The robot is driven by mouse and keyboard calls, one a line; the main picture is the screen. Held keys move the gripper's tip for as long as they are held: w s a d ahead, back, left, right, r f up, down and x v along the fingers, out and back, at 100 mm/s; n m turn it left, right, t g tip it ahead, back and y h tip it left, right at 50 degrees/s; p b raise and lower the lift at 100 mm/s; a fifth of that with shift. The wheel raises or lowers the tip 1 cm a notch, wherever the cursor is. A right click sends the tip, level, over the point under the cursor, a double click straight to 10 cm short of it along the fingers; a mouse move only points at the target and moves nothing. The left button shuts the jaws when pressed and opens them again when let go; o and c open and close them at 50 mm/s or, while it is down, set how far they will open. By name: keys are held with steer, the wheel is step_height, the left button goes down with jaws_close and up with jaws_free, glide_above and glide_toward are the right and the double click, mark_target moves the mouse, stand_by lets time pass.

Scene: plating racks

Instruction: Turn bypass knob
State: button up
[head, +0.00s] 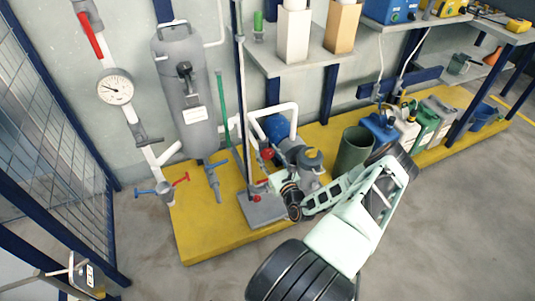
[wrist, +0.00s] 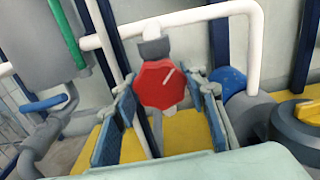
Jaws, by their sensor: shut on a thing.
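A red octagonal knob (wrist: 161,85) with a white pointer line fills the middle of the wrist view. A grey valve body sits just above it, by a white pipe. The blue fingers of my gripper (wrist: 166,92) stand one on each side of the knob, shut on it. The pointer line slants up to the right. In the head view my arm reaches in from the lower right to the pump unit, and my gripper (head: 270,186) is small there. Small red parts (head: 268,153) show near it; I cannot tell which one is held.
A white pipe (wrist: 256,60) runs behind and right of the knob. A grey tank (head: 190,95) and a pressure gauge (head: 115,89) stand left. The yellow platform (head: 205,235) lies below. A dark green bin (head: 354,150) stands right. The grey floor in front is clear.

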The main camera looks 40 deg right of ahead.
mark_target(267, 149)
steer(key=shift+m+p, duration=0.65)
steer(key=shift+m, duration=1.85)
steer(key=o, duration=1.2)
step_height(267, 149, up, 10)
steer(key=shift+r, duration=0.1)
